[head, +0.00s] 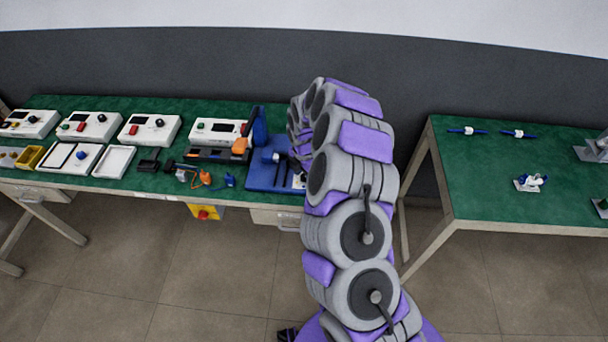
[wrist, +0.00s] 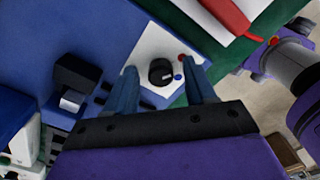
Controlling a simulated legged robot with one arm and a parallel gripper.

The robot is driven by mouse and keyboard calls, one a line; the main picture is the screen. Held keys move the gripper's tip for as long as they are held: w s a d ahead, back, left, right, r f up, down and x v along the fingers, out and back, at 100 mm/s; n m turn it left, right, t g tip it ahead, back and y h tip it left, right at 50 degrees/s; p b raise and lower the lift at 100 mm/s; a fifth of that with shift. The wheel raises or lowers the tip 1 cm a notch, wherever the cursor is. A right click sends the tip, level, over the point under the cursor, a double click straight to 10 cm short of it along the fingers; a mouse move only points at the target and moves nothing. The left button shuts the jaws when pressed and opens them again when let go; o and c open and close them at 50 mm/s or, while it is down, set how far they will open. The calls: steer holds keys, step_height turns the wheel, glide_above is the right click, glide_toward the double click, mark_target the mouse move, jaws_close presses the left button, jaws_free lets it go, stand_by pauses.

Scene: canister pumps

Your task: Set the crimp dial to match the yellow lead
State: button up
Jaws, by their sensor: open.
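The crimp dial, a black round knob (wrist: 161,72), sits on a white plate (wrist: 150,45) in the wrist view. A red dot and a blue dot show on the plate to the knob's right; any other marks are hidden by my fingers. My gripper (wrist: 159,66) is open, with its two blue fingers on either side of the knob in the picture. Whether they touch it, I cannot tell. The plate is on the blue crimp fixture (head: 268,174), which stands beside my arm in the head view. I cannot make out a yellow lead for certain in either view.
Small orange (head: 205,177) and blue (head: 230,180) parts lie left of the fixture. White pump units (head: 150,130) line the green bench. A red object (wrist: 229,14) lies close by in the wrist view. A second green table (head: 500,200) stands at right.

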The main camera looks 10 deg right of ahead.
steer(key=shift+c, duration=0.4)
jaws_close()
steer(key=shift+r+m+p, duration=0.1)
steer(key=shift+m+p, duration=0.2)
steer(key=shift+m, duration=0.1)
steer(key=m+p, duration=0.3)
steer(key=m, duration=0.1)
steer(key=shift+r+m, duration=0.1)
steer(key=shift+m, duration=0.2)
steer(key=m+p, duration=0.3)
steer(key=m, duration=0.3)
steer(key=shift+w, duration=0.1)
steer(key=m+p, duration=0.3)
steer(key=m, duration=0.3)
steer(key=shift+m, duration=0.4)
steer(key=m+p, duration=0.2)
steer(key=m, duration=0.3)
steer(key=shift+m+p, duration=0.3)
steer(key=shift+p, duration=0.05)
